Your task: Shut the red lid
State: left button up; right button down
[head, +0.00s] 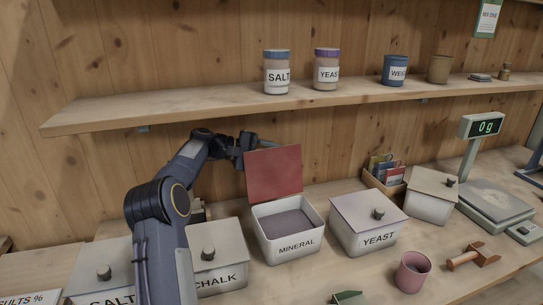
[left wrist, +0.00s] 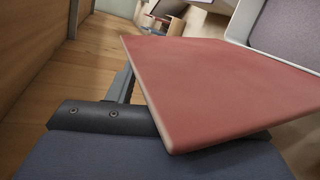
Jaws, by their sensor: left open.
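The red lid (head: 274,173) stands raised, tilted back at the rear edge of the white MINERAL bin (head: 291,246). The bin is open and shows greyish-purple contents. My left gripper (head: 262,146) is at the lid's top left corner, partly hidden behind it, with its jaws open. In the left wrist view the red lid (left wrist: 225,85) fills the middle, and a dark finger runs along its left side. I cannot tell whether the finger touches the lid. My right gripper is not in view.
A closed CHALK bin (head: 222,242) stands left of the MINERAL bin and a closed YEAST bin (head: 368,211) right of it. A shelf (head: 215,108) with jars runs above my left arm. A pink cup (head: 411,272) stands at the front right.

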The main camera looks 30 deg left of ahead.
pick_arm(q)
grip_shut()
dwell(0.3)
jog(key=s+d+r+m+t+y+b, duration=0.1)
jog(key=s+d+m+b, duration=0.3)
jog(key=b, duration=0.9)
jog(key=shift+s+d+m+y, duration=0.3)
jog(key=shift+d+m+y, duration=0.3)
jog(key=shift+d, duration=0.65)
grip_release()
